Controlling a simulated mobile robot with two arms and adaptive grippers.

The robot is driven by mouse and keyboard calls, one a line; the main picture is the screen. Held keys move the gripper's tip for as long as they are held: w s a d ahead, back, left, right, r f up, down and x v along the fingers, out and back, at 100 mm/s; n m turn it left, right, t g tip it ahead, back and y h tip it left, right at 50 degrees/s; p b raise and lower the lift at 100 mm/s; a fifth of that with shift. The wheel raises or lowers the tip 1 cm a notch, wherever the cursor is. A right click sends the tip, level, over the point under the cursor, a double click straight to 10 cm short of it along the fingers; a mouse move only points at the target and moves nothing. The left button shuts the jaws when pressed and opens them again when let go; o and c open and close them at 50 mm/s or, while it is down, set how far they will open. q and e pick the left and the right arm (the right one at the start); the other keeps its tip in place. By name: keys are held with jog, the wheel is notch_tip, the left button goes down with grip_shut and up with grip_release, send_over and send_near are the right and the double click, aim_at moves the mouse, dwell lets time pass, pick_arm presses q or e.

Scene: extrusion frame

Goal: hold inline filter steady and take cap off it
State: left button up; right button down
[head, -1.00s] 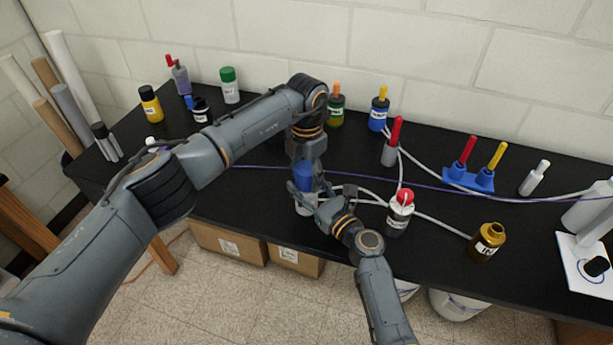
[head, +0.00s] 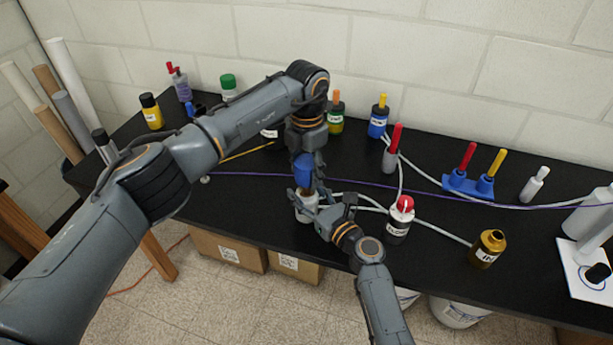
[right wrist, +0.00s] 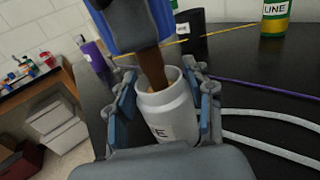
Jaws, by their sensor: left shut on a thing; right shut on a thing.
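The inline filter body (head: 304,212) is a pale, labelled, open-mouthed container standing upright near the table's front edge. It also shows in the right wrist view (right wrist: 165,120). My right gripper (head: 312,203) is shut around it, one finger on each side. The blue cap (head: 303,172) is above the body, with my left gripper (head: 305,163) shut on it from above. In the right wrist view the cap (right wrist: 125,25) is raised clear of the rim and slightly tilted. A brown stem (right wrist: 152,68) hangs from it, its lower end inside the mouth.
A red-capped bottle (head: 399,222) stands right of my right gripper, and an open amber bottle (head: 487,249) farther right. White tubing (head: 440,229) and a purple cord (head: 410,187) cross the black table (head: 540,270). Several capped bottles line the back.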

jog(key=shift+c, duration=2.2)
grip_release()
